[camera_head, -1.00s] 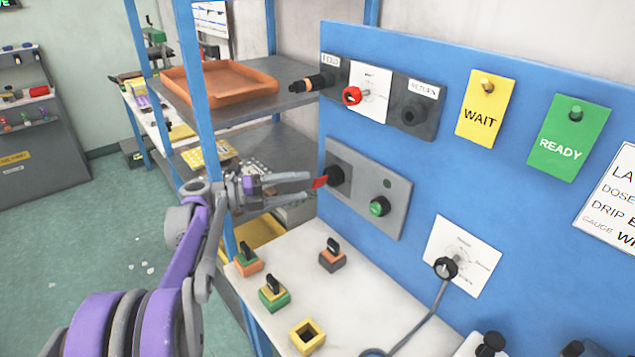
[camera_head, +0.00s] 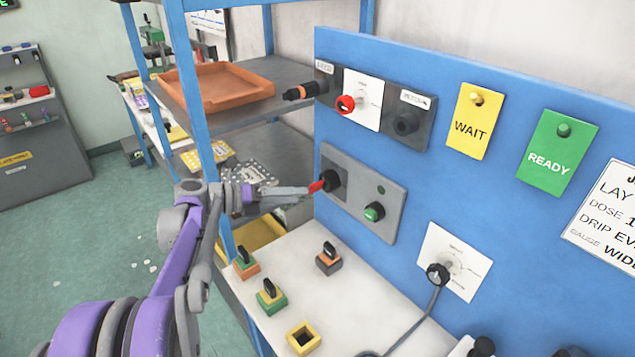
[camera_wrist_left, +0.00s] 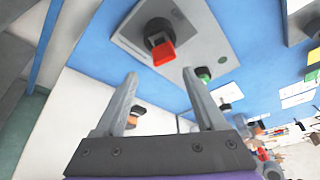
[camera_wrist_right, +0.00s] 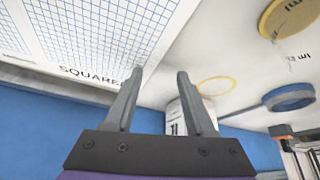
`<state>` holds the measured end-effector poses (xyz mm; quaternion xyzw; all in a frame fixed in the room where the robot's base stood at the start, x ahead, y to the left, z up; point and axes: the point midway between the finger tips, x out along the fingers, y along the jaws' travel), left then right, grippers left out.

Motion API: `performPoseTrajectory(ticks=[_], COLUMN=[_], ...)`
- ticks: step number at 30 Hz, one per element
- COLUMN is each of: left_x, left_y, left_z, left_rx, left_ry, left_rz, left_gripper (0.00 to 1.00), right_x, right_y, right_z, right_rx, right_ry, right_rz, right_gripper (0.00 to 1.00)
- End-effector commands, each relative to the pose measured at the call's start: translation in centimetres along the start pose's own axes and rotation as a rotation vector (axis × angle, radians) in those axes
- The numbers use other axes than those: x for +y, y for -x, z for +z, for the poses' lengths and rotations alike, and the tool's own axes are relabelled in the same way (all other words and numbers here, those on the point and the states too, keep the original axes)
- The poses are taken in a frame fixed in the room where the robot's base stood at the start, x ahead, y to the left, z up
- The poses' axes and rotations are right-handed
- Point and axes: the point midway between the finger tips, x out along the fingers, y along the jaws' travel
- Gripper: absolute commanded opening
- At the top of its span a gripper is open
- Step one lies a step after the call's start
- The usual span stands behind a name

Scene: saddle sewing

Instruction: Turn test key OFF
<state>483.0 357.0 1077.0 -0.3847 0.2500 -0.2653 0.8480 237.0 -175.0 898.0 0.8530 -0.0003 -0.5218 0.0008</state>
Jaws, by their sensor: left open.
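The test key is a black knob with a red tab (camera_head: 317,187) on a grey plate (camera_head: 385,226) on the blue panel. In the left wrist view the red tab (camera_wrist_left: 164,53) stands beyond the fingertips, above the gap between them. My left gripper (camera_head: 305,190) is open, its fingers pointing at the key from the left. In the left wrist view the open gripper (camera_wrist_left: 165,88) has nothing between its fingers. A green button (camera_head: 374,212) sits to the right of the key on the same plate. My right gripper (camera_wrist_right: 158,80) is open and empty, in its wrist view only.
Above the plate is a dark strip with a red knob (camera_head: 345,104). Yellow WAIT (camera_head: 469,131) and green READY (camera_head: 556,158) tags hang to the right. Several small coloured blocks with black knobs stand on the white table (camera_head: 350,295) below. A shelf with an orange tray (camera_head: 215,86) is behind.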

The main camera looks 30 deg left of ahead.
Motion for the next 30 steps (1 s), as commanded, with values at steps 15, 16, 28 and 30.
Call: performPoseTrajectory(ticks=[15, 16, 28, 30], left_x=[-1.1, -1.2, -1.0, -1.0], left_y=[-0.1, -0.1, -0.1, -0.1], left_z=[0.0, 0.0, -0.2, -0.2], left_rx=[0.011, 0.013, 0.017, 0.017], left_ry=[-0.552, -0.596, -0.783, -0.783], left_rz=[0.228, 0.245, 0.325, 0.325], left_gripper=[0.72, 0.72, 0.72, 0.72], right_x=[0.0, 0.0, 0.0, 0.0], right_y=[2.7, 2.9, 3.4, 3.4], right_z=[-1.7, -1.9, -2.5, -2.5], right_rx=[0.000, 0.002, 0.007, 0.007], right_ry=[-0.002, -0.002, -0.001, -0.001], right_rz=[-0.001, -0.001, 0.000, 0.000], right_gripper=[0.51, 0.51, 0.51, 0.51])
